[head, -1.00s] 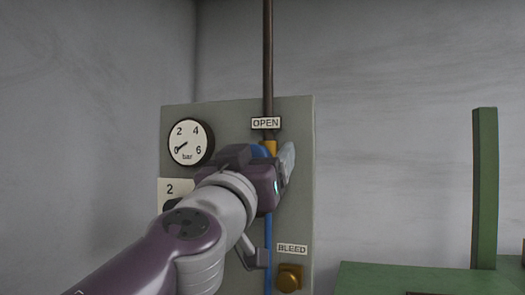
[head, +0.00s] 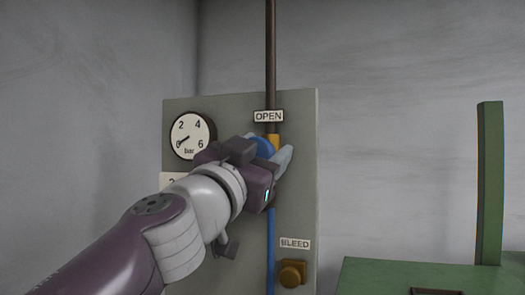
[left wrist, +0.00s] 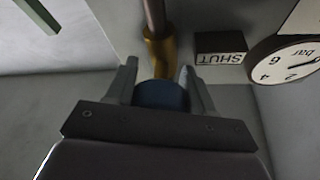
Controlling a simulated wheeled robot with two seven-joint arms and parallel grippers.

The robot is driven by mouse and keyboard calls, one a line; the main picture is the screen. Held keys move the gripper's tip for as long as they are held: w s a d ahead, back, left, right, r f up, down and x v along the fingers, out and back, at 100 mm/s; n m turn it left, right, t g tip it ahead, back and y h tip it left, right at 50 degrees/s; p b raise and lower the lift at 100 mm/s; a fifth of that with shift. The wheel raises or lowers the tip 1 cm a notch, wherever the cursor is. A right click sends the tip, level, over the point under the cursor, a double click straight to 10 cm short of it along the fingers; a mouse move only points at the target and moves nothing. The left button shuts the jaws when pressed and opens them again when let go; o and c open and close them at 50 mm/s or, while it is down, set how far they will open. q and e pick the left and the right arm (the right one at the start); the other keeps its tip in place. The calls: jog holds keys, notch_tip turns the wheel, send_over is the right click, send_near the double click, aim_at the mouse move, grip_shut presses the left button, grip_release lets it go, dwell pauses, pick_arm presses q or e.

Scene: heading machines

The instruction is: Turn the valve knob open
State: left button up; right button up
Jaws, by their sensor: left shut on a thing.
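The blue valve knob (head: 263,146) sits on the grey panel, against a brass fitting (head: 273,141) below the OPEN label (head: 268,116). My left gripper (head: 266,157) reaches in from the lower left and covers much of the knob. In the left wrist view the knob (left wrist: 160,95) lies between the two fingers of my left gripper (left wrist: 157,75), which is shut on it. A SHUT label (left wrist: 221,57) shows beside it there. The knob's exact angle is hard to read. My right gripper is not in view.
A pressure gauge (head: 190,136) at the panel's upper left has its needle near 0. A brass BLEED knob (head: 292,273) sits low on the panel (head: 302,190). A dark pipe (head: 271,50) runs up the wall. A green machine (head: 400,275) stands at lower right.

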pick_arm(q)
jog(key=shift+w+f, duration=0.1)
jog(key=shift+f, duration=0.1)
jog(key=o, duration=1)
jog(key=shift+s+a, duration=0.1)
jog(key=shift+s, duration=0.15)
jog(key=b+v, duration=0.1)
jog(key=v, duration=1.1)
jog(key=shift+b, duration=0.3)
